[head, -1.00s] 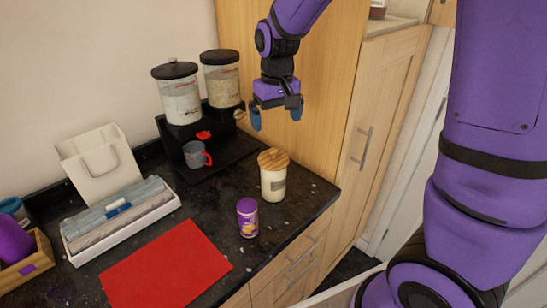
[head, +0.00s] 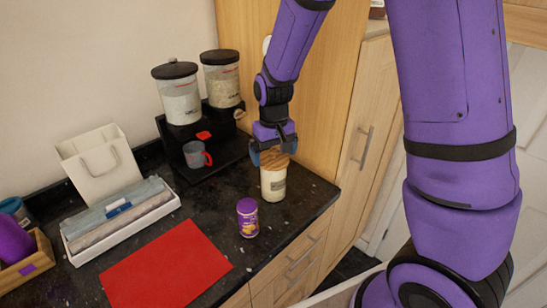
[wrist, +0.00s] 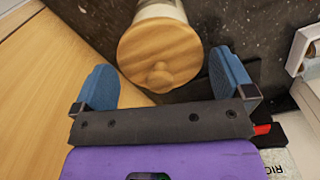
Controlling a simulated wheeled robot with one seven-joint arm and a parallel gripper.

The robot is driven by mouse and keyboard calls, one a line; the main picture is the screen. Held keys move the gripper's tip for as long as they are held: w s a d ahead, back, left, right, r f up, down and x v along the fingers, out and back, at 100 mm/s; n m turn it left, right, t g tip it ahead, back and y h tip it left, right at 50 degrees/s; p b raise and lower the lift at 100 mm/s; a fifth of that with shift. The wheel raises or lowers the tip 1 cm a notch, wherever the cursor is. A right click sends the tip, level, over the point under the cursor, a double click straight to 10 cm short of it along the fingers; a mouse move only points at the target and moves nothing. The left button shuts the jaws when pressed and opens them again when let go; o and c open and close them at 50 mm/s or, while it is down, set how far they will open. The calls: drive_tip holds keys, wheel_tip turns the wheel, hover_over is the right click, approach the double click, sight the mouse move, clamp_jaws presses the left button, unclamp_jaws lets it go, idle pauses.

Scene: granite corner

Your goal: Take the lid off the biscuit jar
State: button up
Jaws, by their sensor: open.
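The biscuit jar (head: 273,184) is cream with a dark label and stands upright on the dark counter near its right edge. Its round wooden lid (head: 273,158) is on top, partly hidden by my gripper in the head view. In the wrist view the lid (wrist: 160,52) shows from above with a small round knob (wrist: 160,76). My gripper (head: 273,155) is right above the jar, pointing down. In the wrist view its blue fingers (wrist: 165,80) are spread wide, one to each side of the knob, with nothing between them held.
A purple tin (head: 247,217) stands just left of and in front of the jar. A grey-red mug (head: 196,154) and a black dispenser stand with two canisters (head: 178,92) are behind left. A red mat (head: 166,266) lies front left. The wooden cabinet panel (head: 330,100) rises close behind the jar.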

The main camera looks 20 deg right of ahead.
drive_tip(key=shift+f, duration=0.3)
drive_tip(key=c, duration=0.6)
drive_tip(key=shift+r, duration=0.1)
drive_tip(key=shift+c, duration=0.2)
